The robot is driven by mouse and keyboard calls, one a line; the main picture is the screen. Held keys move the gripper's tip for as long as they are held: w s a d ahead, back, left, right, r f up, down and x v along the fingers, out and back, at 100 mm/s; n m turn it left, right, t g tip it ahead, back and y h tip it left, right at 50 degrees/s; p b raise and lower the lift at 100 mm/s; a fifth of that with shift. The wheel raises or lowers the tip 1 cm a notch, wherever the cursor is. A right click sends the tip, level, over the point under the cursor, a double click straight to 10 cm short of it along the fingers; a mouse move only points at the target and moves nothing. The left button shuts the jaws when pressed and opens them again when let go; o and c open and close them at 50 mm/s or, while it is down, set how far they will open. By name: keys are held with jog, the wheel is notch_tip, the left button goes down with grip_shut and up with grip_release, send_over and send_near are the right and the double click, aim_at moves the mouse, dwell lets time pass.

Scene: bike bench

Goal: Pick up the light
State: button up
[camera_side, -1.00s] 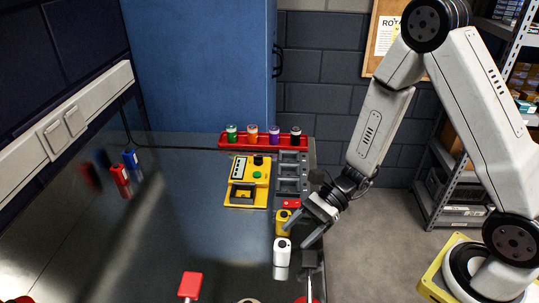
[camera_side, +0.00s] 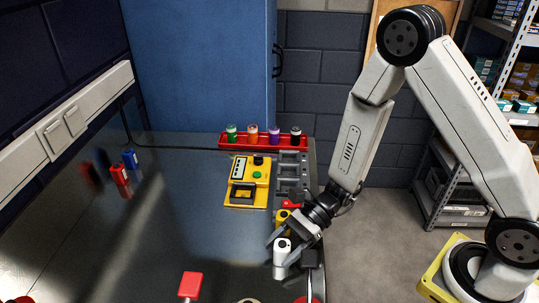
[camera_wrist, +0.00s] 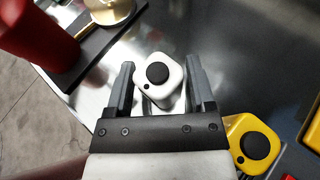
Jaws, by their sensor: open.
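Two small box-shaped things with a round black spot on top stand near the table's right edge; either could be the light. The white one (camera_side: 282,253) is between the open fingers of my gripper (camera_side: 280,250). In the wrist view the white one (camera_wrist: 159,79) sits between the two dark fingertips (camera_wrist: 158,82), with a gap visible on the right and little on the left. The yellow one (camera_wrist: 251,143) is outside the right finger, beside the gripper's body.
A yellow device (camera_side: 248,182) and a grey tray (camera_side: 292,175) lie farther back. A red rack (camera_side: 265,143) holds several coloured bottles. A red object (camera_wrist: 35,35) and a brass-coloured piece on a dark base (camera_wrist: 110,10) stand close to the white one. The table's middle is clear.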

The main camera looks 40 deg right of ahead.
aim_at(282, 243)
grip_shut()
dwell(0.3)
jog(key=shift+r, duration=0.2)
jog(key=shift+r, duration=4.8)
jog(key=shift+w, duration=0.1)
jog(key=w+d+f+m+t, duration=0.1)
jog(key=w+d+m+t, duration=0.1)
jog(key=w, duration=0.8)
jog(key=w+d+f+m+t+h, duration=0.1)
jog(key=w+d+m+t, duration=0.1)
jog(key=w, duration=0.8)
jog(key=shift+d+m+t, duration=0.3)
jog(key=shift+d+t, duration=0.2)
